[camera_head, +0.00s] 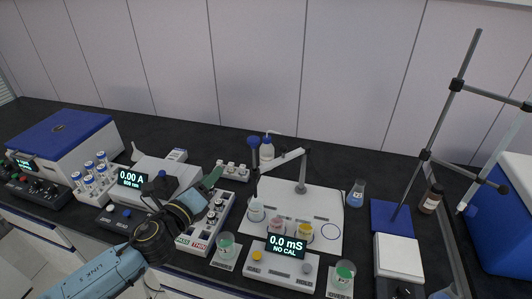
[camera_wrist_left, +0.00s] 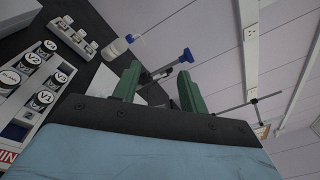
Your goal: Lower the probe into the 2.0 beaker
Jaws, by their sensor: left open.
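A jointed holder arm (camera_head: 284,160) rises from a post on the white mat (camera_head: 318,203). A thin dark rod, apparently the probe (camera_head: 258,188), stands below the holder's left end, at the clear beaker (camera_head: 256,213). I cannot tell how deep its tip is. A pink-filled beaker (camera_head: 277,223) and a yellow-filled beaker (camera_head: 305,232) stand to the right. Their labels are too small to read, so I cannot tell which is 2.0. My left gripper (camera_head: 213,178) is open and empty, left of the mat and above the vial rack; its green fingers (camera_wrist_left: 159,88) are apart in the wrist view. My right gripper is not seen.
The meter (camera_head: 290,265) in front reads 0.0 mS, NO CAL. A vial rack (camera_head: 212,218) lies below my gripper. A flask (camera_head: 356,193) and tall stand (camera_head: 425,155) are right.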

